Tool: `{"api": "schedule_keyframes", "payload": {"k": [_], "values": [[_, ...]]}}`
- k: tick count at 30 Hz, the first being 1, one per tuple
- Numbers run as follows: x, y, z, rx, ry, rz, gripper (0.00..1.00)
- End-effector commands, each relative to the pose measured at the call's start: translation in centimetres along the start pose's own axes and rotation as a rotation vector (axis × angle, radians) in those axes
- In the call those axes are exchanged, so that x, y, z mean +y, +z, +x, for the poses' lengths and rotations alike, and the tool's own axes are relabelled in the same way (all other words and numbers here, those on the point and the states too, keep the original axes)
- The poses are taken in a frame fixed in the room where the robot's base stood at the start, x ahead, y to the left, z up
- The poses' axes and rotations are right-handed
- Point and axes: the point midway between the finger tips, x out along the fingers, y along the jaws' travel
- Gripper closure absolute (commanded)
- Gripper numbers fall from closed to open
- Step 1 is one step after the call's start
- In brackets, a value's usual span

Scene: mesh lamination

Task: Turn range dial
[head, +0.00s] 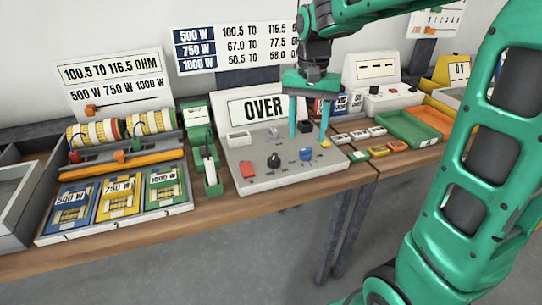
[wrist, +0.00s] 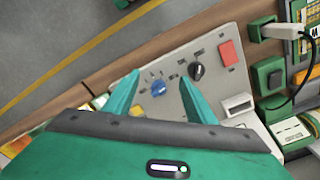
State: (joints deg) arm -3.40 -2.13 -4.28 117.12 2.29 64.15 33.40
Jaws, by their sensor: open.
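The grey meter panel (head: 235,160) has a display (head: 263,110) reading OVER. On its sloped front are a blue dial (head: 306,154) and a black dial (head: 273,160). I cannot read the labels to tell which is the range dial. My gripper (head: 309,134) is open and empty, pointing down above the right part of the panel, near the blue dial. In the wrist view, the blue dial (wrist: 159,88) shows between my two fingers (wrist: 160,77), and the black dial (wrist: 197,71) lies just right of the right finger. No contact with either dial is visible.
A red switch (head: 248,170) is at the panel's left. A green holder (head: 212,185) with a cable stands left of the panel. A tray (head: 120,220) of blue, yellow and green packs lies further left. Small blocks (head: 378,151) and green and orange trays (head: 408,128) lie to the right.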

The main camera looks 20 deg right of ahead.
Motion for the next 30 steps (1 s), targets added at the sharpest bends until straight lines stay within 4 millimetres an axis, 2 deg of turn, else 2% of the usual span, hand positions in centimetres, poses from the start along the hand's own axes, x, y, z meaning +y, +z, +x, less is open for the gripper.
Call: {"api": "schedule_keyframes", "payload": {"k": [1, 3, 6, 9, 14, 24, 30], "values": [[-2.6, -0.4, 0.1, -0.003, -0.001, -0.005, 0.49], [-5.1, -0.7, 0.1, -0.006, -0.004, 0.004, 0.49], [-7.6, -0.9, 0.1, -0.009, -0.008, 0.011, 0.49], [-8.9, -0.9, 0.3, -0.011, -0.01, 0.016, 0.49], [-9.1, -0.8, 1.5, -0.013, -0.009, 0.019, 0.49], [-9.0, -0.9, 7.3, -0.013, -0.008, 0.021, 0.49], [-9.0, -0.9, 9.9, -0.012, -0.009, 0.021, 0.49]]}}
